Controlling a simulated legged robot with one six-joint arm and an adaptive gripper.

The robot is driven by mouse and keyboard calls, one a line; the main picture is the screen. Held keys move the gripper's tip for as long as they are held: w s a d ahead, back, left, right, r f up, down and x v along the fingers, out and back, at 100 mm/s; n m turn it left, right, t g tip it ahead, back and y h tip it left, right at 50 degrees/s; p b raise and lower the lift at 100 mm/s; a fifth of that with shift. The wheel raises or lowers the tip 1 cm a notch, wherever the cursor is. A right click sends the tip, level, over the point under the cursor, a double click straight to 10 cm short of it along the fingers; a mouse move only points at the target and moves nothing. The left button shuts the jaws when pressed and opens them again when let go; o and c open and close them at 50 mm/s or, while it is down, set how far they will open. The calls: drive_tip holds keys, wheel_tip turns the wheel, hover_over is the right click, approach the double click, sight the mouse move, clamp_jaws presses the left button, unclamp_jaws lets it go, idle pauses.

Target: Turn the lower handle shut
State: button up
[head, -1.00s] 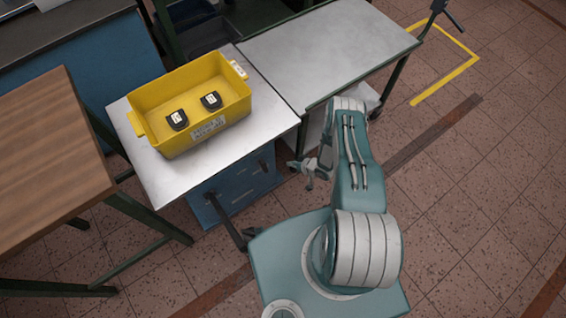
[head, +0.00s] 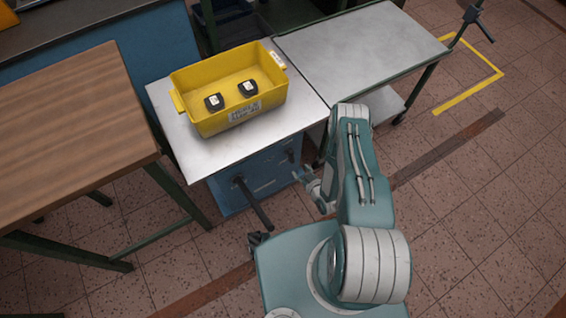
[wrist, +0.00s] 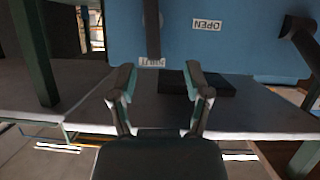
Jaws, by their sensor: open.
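A blue cabinet (head: 235,200) stands under the metal-topped table. Two dark handles stick out of its front: a long bar (head: 254,203) at left and a shorter-looking one (head: 290,156) at right. In the wrist view, one dark bar (wrist: 152,28) points down towards a small, hard-to-read label (wrist: 152,62); an OPEN label (wrist: 207,25) is to its right. Another dark handle (wrist: 301,42) is at the right edge. I cannot tell which handle is the lower one. My gripper (head: 308,178) is open and empty in front of the cabinet; its fingers (wrist: 160,80) show apart, short of the bar.
A yellow bin (head: 228,92) with two dark labelled items sits on the metal table (head: 190,150). A wooden table (head: 75,125) stands at left and a grey cart (head: 360,48) at back right. Open floor is at right.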

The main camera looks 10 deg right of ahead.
sight(291, 158)
drive_tip(key=x, duration=0.9)
drive_tip(key=shift+w, duration=0.3)
drive_tip(key=shift+w+f, duration=0.1)
drive_tip(key=shift+w, duration=0.25)
drive_tip(key=shift+w+d+f, duration=0.1)
drive_tip(key=shift+w, duration=0.05)
drive_tip(key=shift+w+d, duration=0.1)
drive_tip(key=shift+d, duration=0.35)
drive_tip(key=shift+a, duration=0.25)
drive_tip(key=c, duration=0.8)
drive_tip(key=shift+a, duration=0.15)
clamp_jaws()
